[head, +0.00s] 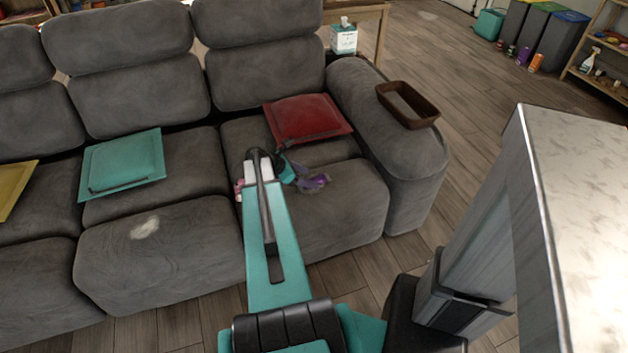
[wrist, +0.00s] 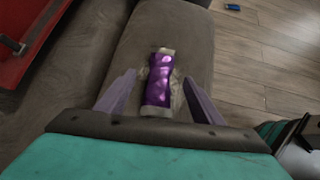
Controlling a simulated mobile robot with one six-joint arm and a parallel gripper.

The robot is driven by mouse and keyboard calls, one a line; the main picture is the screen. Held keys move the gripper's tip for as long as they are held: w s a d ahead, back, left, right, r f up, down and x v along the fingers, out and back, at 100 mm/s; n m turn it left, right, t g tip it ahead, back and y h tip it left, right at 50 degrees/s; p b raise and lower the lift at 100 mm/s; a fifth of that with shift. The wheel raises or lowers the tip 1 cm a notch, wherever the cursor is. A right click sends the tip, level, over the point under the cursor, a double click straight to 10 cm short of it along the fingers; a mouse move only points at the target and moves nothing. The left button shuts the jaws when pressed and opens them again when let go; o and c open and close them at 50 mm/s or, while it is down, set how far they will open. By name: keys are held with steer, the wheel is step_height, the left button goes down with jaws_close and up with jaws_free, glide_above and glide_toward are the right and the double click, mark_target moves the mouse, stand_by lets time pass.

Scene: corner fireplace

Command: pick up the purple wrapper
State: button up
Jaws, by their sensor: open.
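The purple wrapper (wrist: 158,82) is a shiny purple tube-like piece with a pale end. In the wrist view it lies on the grey sofa seat, between the two spread fingers of my gripper (wrist: 159,76). The fingers are open, one on each side, and do not appear to touch it; the height gap is hard to judge. In the head view a small deep purple patch, likely the wrapper (head: 319,181), shows at the tip of my arm over the right seat. My gripper is small and partly hidden there.
A red cushion (head: 308,118) lies just behind, a teal cushion (head: 122,163) to the left. A brown tray (head: 407,104) sits on the right armrest (head: 385,130). A light-topped block (head: 580,200) stands at right. A small blue item (wrist: 232,7) lies on the floor.

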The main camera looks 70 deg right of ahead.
steer(key=shift+x, duration=0.95)
steer(key=c, duration=1.2)
